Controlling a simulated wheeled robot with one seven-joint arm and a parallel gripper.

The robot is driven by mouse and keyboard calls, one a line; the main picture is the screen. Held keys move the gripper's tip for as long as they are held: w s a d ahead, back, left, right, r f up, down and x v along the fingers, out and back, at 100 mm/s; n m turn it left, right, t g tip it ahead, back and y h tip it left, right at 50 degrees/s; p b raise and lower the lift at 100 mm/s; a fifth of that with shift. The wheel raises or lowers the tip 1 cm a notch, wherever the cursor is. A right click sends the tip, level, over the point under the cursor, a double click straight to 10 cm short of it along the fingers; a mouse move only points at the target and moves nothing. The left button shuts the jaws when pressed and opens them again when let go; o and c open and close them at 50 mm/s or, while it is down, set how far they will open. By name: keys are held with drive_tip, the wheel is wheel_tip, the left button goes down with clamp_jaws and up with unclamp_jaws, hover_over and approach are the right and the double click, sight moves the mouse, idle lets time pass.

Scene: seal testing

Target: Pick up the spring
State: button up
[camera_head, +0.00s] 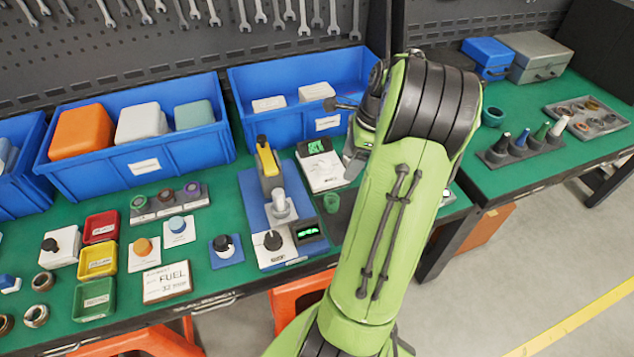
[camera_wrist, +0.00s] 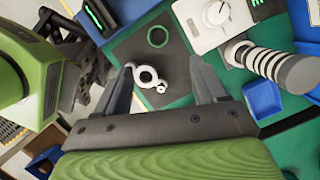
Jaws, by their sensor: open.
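My gripper (camera_wrist: 163,65) is open and points down over a dark mat (camera_wrist: 182,52). A small pale ring-shaped piece (camera_wrist: 147,84) with a smaller loop beside it shows between the fingers, nearer the left one. A ribbed grey-and-white cylinder (camera_wrist: 272,66) lies to the right of the fingers. I cannot tell for sure which of these is the spring, as no clear coil shows. Nothing is seen held. In the head view my gripper (camera_head: 356,150) is partly behind my arm, and the space under it is hidden.
A green ring (camera_wrist: 157,36) lies on the mat. A white knob device (camera_wrist: 207,24) stands close by, and a blue tray (camera_wrist: 263,100) is at the right. In the head view a blue bin (camera_head: 240,95) stands behind, and a fixture on a blue plate (camera_head: 252,190) stands left.

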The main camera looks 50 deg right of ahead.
drive_tip(key=b, duration=0.5)
hover_over(331, 199)
drive_tip(key=s, duration=0.2)
drive_tip(key=x, duration=0.3)
drive_tip(key=s+x, duration=0.1)
drive_tip(key=x, duration=0.3)
drive_tip(key=s+d+x, duration=0.1)
drive_tip(key=x, duration=0.2)
drive_tip(key=shift+f, duration=0.65)
drive_tip(key=b+x, duration=0.1)
drive_tip(key=x, duration=0.3)
drive_tip(key=shift+w+f+b, duration=0.1)
drive_tip(key=shift+f+b, duration=0.1)
drive_tip(key=shift+b, duration=0.1)
drive_tip(key=shift+r, duration=0.1)
drive_tip(key=shift+c, duration=0.8)
drive_tip(key=c, duration=0.9)
